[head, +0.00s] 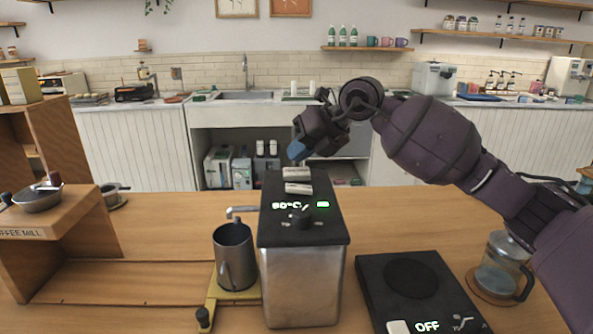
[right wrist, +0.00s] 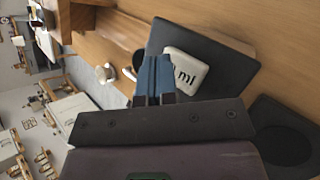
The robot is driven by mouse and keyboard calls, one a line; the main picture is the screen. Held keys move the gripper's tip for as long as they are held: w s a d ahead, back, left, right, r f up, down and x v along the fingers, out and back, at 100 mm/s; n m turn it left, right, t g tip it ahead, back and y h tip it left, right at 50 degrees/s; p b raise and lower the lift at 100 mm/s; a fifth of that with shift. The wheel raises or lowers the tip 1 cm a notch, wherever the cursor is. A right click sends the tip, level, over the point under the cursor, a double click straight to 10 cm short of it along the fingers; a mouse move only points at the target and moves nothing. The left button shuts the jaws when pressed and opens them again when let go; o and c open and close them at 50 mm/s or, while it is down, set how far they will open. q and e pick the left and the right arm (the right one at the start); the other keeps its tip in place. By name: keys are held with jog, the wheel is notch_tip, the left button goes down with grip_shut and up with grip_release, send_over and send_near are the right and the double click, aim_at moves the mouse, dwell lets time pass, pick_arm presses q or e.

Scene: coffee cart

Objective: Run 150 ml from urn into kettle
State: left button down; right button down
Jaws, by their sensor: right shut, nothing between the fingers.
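The urn (head: 302,285) is a steel box with a black top, standing at the middle of the counter. Its top carries a lit temperature display, a black knob (head: 300,216) and two pale buttons (head: 298,188). A dark grey metal kettle (head: 235,262) stands upright by the urn's left side, below its spout (head: 240,211). My right gripper (head: 297,151) is shut and empty, with blue fingertips, above the far end of the urn's top. In the right wrist view the fingertips (right wrist: 154,65) are beside a pale button marked "ml" (right wrist: 188,70); contact is unclear. The kettle's inside is dark.
A black hot plate (head: 412,285) showing "OFF" lies right of the urn. A glass jug (head: 498,270) stands on a round coaster at the far right. A wooden coffee mill stand (head: 75,228) is at the left. A yellow base (head: 215,297) lies under the kettle.

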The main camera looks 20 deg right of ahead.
pick_arm(q)
jog(key=shift+w+d+r, duration=0.15)
jog(key=shift+d+r, duration=0.05)
pick_arm(e)
jog(key=shift+f, duration=0.4)
pick_arm(q)
jog(key=shift+a, duration=0.2)
pick_arm(e)
jog(key=shift+f, duration=0.3)
dwell(0.4)
pick_arm(q)
jog(key=shift+d, duration=0.2)
pick_arm(e)
jog(key=shift+f, duration=0.35)
pick_arm(q)
jog(key=shift+a, duration=0.1)
pick_arm(e)
jog(key=shift+r, duration=0.1)
dwell(0.3)
jog(key=shift+r+p, duration=0.55)
jog(key=shift+r, duration=0.3)
pick_arm(q)
jog(key=shift+w+a+r, duration=0.1)
jog(key=shift+w+r, duration=0.15)
jog(key=shift+r, duration=0.55)
pick_arm(e)
jog(key=shift+r, duration=0.1)
